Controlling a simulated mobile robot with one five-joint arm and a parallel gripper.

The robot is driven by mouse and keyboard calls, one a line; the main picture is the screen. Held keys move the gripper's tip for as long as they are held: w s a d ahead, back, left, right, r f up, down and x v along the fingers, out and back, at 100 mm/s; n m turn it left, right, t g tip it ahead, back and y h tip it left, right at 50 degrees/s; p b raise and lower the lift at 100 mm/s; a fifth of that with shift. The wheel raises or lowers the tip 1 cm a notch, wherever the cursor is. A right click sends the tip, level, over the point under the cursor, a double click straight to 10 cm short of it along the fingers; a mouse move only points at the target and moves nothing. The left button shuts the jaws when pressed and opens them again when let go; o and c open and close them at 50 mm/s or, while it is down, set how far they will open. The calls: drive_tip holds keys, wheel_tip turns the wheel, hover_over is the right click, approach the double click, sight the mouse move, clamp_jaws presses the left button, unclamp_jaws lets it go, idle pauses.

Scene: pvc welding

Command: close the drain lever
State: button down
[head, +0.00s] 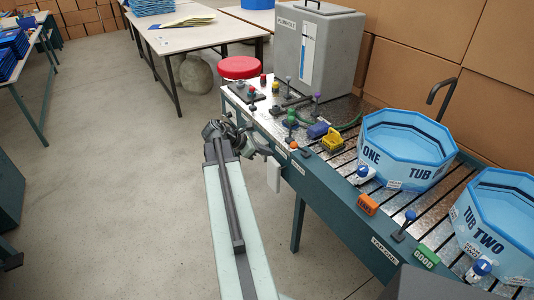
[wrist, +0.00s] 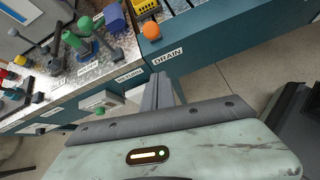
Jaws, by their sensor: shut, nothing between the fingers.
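The drain lever shows an orange ball knob (wrist: 151,31) in the wrist view, just above the white DRAIN label (wrist: 167,57) on the bench's front edge. In the head view the small orange knob (head: 293,145) sits at the bench's front edge, near my arm's end. The lever's shaft is hidden behind its knob in the wrist view. My gripper (wrist: 161,80) is shut and empty. Its fingers point toward the DRAIN label, and its tip appears below the knob, apart from it. In the head view my gripper's fingers are hard to make out.
A RETURN label (wrist: 130,75) and a green knob (wrist: 99,110) lie left of my fingers. A yellow part (head: 332,139), blue tub one (head: 405,148) and tub two (head: 498,225) stand on the bench. A red stool (head: 239,68) stands behind. Floor left of the bench is clear.

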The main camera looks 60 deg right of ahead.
drive_tip(key=s+d+f, duration=0.1)
drive_tip(key=s+d, duration=0.4)
drive_tip(key=d, duration=0.1)
drive_tip(key=shift+f, duration=0.3)
drive_tip(key=shift+s, duration=0.1)
